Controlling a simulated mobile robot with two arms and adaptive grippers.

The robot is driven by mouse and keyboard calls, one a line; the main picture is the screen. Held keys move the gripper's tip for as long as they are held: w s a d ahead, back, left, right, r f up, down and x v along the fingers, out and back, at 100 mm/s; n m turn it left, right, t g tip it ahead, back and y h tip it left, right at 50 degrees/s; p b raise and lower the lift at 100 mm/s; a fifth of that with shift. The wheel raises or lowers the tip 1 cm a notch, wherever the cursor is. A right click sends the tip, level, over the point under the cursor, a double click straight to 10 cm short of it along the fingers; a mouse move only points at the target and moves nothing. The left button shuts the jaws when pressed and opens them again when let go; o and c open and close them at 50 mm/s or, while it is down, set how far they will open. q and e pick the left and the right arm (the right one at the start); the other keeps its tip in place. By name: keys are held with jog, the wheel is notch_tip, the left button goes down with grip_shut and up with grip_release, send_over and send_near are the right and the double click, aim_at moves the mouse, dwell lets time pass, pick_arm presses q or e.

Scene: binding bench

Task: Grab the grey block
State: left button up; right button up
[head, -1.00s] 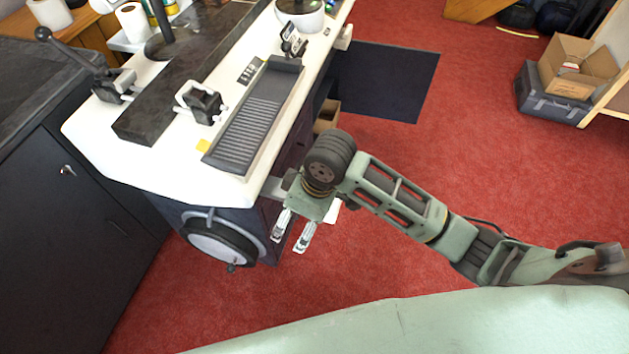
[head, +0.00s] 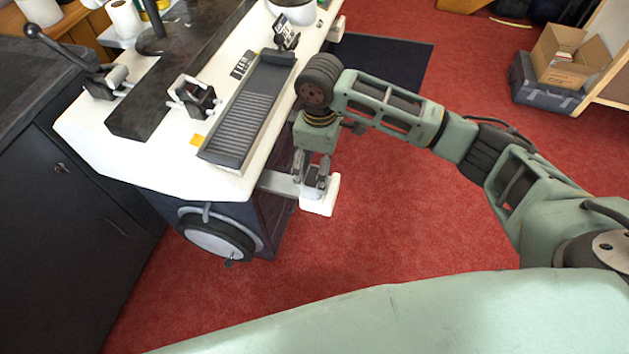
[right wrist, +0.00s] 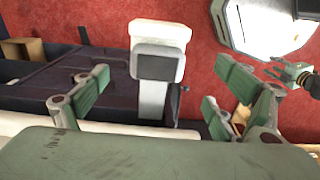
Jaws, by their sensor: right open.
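The grey block (right wrist: 156,67) sits on a white bracket (right wrist: 152,100) that sticks out from the bench's side, with a white end piece (head: 319,200) beyond it. My right gripper (head: 314,188) points down at this bracket in the head view, where its fingers partly hide the block. In the right wrist view the open fingers of my right gripper (right wrist: 165,80) stand apart, one to each side of the block, with a gap on both sides. Nothing is held.
The white bench top (head: 90,140) carries a ribbed dark tray (head: 240,120), a long black bar and clamps. A round handwheel (head: 217,238) is on the bench front. Open red floor (head: 400,230) lies to the right.

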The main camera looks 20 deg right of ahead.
aim_at(314, 177)
jog(key=f, duration=0.6)
jog(key=shift+w+a+f, duration=0.35)
jog(key=shift+w+f, duration=0.05)
jog(key=c, duration=1.3)
jog(key=shift+r, duration=0.1)
jog(key=shift+c, duration=0.2)
